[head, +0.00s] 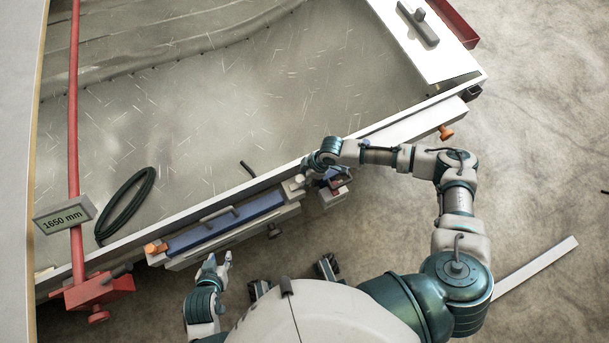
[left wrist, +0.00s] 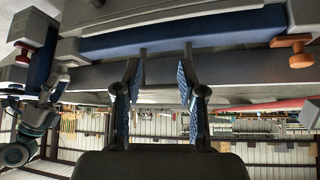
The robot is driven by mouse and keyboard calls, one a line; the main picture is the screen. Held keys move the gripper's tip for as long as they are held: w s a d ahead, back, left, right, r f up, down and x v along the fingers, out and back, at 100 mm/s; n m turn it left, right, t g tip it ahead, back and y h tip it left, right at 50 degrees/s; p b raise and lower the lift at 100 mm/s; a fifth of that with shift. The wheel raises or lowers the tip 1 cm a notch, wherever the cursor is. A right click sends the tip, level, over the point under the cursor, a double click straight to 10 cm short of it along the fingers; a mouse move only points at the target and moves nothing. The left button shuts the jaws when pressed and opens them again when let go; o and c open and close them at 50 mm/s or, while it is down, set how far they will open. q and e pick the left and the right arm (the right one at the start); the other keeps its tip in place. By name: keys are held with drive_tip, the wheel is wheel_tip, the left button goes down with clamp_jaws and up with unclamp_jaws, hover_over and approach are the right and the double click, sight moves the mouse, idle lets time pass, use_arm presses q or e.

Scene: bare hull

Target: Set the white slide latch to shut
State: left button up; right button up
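A white bar with an orange knob (head: 445,132), which may be the white slide latch (head: 415,120), runs along the hull's outer edge at the right in the head view. My right gripper (head: 312,176) is near the edge's middle, left of that bar; its fingers are too small and covered to read. My left gripper (head: 222,262) is open in front of a blue bar (head: 225,222) with a grey handle. In the left wrist view its two fingers (left wrist: 158,85) stand apart, the blue bar (left wrist: 165,42) beyond them. Nothing shows held between them.
An orange knob (head: 155,248) sits at the blue bar's left end. A red clamp (head: 98,290) and red pole stand at the far left, with a 1650 mm sign (head: 64,215). A black cable loop (head: 125,205) lies in the hull. The floor at right is mostly clear.

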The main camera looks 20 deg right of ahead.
sight(290, 189)
drive_tip(key=shift+a+r, duration=0.2)
drive_tip(key=shift+a, duration=0.45)
clamp_jaws()
drive_tip(key=shift+w+a, duration=0.1)
drive_tip(key=shift+a, duration=0.15)
drive_tip(key=shift+a+r, duration=0.15)
drive_tip(key=shift+a, duration=0.05)
drive_tip(key=shift+s+a+p, duration=0.2)
drive_tip(key=shift+a+p, duration=0.7)
drive_tip(key=shift+a, duration=0.8)
drive_tip(key=shift+o, duration=0.4)
unclamp_jaws()
drive_tip(key=shift+a, duration=0.1)
use_arm(q)
drive_tip(key=s+a+f+g, duration=0.1)
drive_tip(key=s+a+g, duration=0.2)
drive_tip(key=s, duration=0.3)
drive_tip(key=shift+f+y, duration=0.2)
drive_tip(key=shift+y, duration=0.2)
use_arm(e)
drive_tip(key=shift+o, duration=0.2)
use_arm(q)
drive_tip(key=shift+w+a, duration=0.1)
drive_tip(key=shift+a, duration=0.05)
use_arm(e)
drive_tip(key=shift+s, duration=0.1)
